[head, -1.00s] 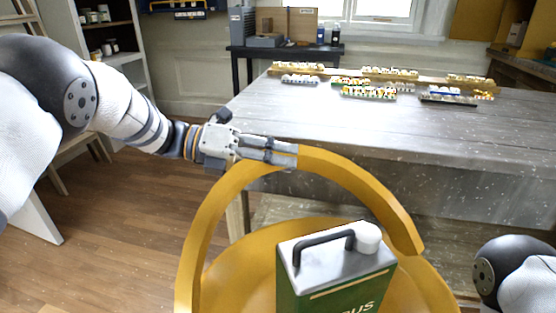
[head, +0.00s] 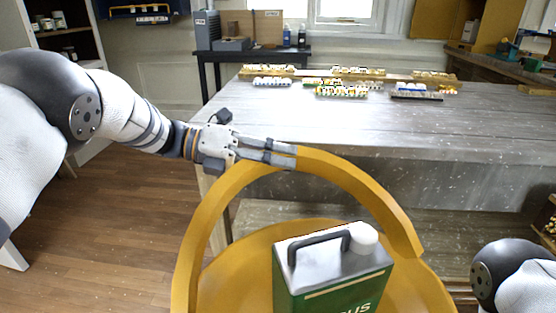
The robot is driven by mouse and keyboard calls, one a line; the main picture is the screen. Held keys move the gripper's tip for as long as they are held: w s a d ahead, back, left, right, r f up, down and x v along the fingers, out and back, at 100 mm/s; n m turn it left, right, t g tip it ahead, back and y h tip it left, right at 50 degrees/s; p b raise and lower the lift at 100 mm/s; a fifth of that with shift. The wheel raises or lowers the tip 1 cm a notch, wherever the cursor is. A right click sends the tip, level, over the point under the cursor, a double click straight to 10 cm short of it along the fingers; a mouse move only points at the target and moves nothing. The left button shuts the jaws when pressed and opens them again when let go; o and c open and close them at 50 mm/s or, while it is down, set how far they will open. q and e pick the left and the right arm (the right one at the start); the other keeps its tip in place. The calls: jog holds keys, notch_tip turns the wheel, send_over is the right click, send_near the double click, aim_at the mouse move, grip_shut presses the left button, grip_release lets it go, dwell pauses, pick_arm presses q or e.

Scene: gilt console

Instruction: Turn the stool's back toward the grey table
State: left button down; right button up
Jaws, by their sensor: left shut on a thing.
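The yellow stool (head: 360,185) stands in front of me, its curved back rail on the far side, close to the front edge of the grey table (head: 400,130). My left gripper (head: 287,155) is shut on the top of the back rail, left of its middle. A green can (head: 335,285) with a grey top, dark handle and white cap stands upright on the stool's seat (head: 240,265). Of my right arm only a rounded part shows at the lower right; its gripper is out of the frame.
Several trays of small parts (head: 340,90) lie along the table's far side; its near top is bare. A dark side table (head: 250,60) with boxes stands by the window. Open wood floor (head: 120,225) lies to the left. Shelves stand at the far left.

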pick_arm(q)
jog(key=c, duration=1.3)
grip_release()
jog(key=v, duration=1.2)
